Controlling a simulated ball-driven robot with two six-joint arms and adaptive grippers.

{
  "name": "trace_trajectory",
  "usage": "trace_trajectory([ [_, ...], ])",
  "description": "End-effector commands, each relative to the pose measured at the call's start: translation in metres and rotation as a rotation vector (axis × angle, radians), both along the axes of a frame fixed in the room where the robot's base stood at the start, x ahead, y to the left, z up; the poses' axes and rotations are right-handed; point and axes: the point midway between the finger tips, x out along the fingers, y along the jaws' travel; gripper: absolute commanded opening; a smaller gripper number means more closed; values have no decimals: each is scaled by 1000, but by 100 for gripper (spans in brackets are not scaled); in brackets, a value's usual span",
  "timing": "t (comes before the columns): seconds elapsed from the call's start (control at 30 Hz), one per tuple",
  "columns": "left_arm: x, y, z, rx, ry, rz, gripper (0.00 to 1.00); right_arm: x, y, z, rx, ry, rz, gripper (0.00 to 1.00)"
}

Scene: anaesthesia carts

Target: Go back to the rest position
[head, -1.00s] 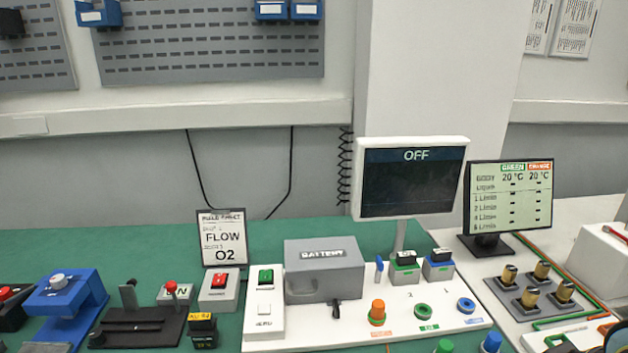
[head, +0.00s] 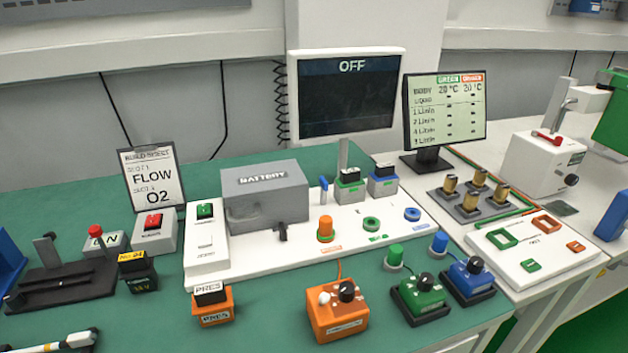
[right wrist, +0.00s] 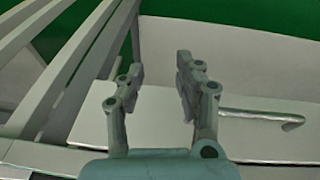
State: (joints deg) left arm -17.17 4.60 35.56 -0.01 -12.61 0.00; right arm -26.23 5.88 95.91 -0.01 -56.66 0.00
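My right gripper (right wrist: 158,88) shows in the right wrist view with its two fingers apart and nothing between them. A pale surface and a bent metal rod (right wrist: 262,118) lie beyond the fingers. In the head view neither gripper shows. My left gripper is not in any view.
Orange (head: 337,311), green (head: 420,298) and blue (head: 468,278) boxes stand at the front edge. Green floor shows at lower right.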

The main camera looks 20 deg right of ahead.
Motion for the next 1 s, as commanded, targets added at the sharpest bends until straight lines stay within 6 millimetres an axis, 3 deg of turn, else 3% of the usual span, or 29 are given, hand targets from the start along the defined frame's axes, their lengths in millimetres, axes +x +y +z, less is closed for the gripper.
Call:
trace_trajectory([
  [0.03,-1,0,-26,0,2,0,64,-16,-3,-57,0,27,-5,35],
  [0.2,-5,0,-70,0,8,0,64,-76,-10,-187,4,77,-18,35],
  [0.3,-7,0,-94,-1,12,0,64,-120,-12,-247,7,104,-23,35],
  [0.4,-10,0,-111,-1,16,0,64,-158,-13,-285,9,123,-29,35],
  [0.5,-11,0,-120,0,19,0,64,-184,-13,-306,10,136,-31,35],
  [0.6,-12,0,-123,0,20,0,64,-198,-13,-313,11,141,-33,35],
  [1.0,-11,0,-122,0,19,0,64,-202,-13,-312,11,142,-33,35],
])
